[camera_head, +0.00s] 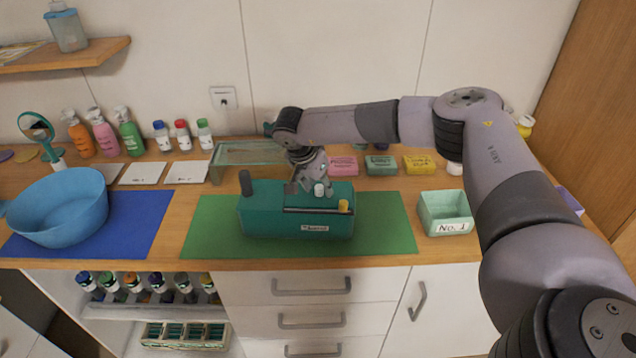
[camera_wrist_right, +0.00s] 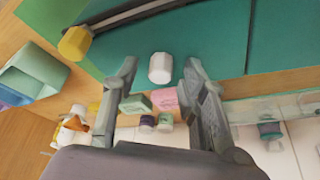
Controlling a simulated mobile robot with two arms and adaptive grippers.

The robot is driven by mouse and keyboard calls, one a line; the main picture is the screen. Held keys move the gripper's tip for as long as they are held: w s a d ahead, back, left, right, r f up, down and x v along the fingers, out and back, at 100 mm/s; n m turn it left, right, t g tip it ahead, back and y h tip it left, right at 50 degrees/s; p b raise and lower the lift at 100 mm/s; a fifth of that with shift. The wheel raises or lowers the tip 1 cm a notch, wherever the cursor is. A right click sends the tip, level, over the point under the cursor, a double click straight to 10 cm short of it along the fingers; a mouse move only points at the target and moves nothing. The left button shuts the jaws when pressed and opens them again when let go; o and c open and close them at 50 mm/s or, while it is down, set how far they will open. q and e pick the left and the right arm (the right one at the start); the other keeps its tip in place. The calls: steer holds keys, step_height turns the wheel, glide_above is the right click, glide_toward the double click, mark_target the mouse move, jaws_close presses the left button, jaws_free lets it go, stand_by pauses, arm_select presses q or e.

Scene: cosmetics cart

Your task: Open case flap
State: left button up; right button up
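The teal case (camera_head: 270,222) stands on the green mat (camera_head: 390,222) and appears closed. A small white knob (camera_head: 319,190) is on its top; it also shows in the wrist view (camera_wrist_right: 160,68). A yellow knob (camera_head: 343,206) sits near the front right, beside a dark bar (camera_head: 310,210). A dark upright post (camera_head: 245,183) is at the left end. My right gripper (camera_head: 308,188) is just above the case top, pointing down. In the wrist view its fingers (camera_wrist_right: 161,66) are open on either side of the white knob, with gaps visible. My left gripper is not visible.
A glass-topped stand (camera_head: 220,171) is close behind the case. Pink (camera_head: 343,166), green and yellow boxes line the back right. A mint bin (camera_head: 445,226) is right of the mat. A blue bowl (camera_head: 60,220) is at left. The mat's front strip is clear.

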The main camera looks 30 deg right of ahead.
jaws_close()
stand_by(0.5)
stand_by(0.3)
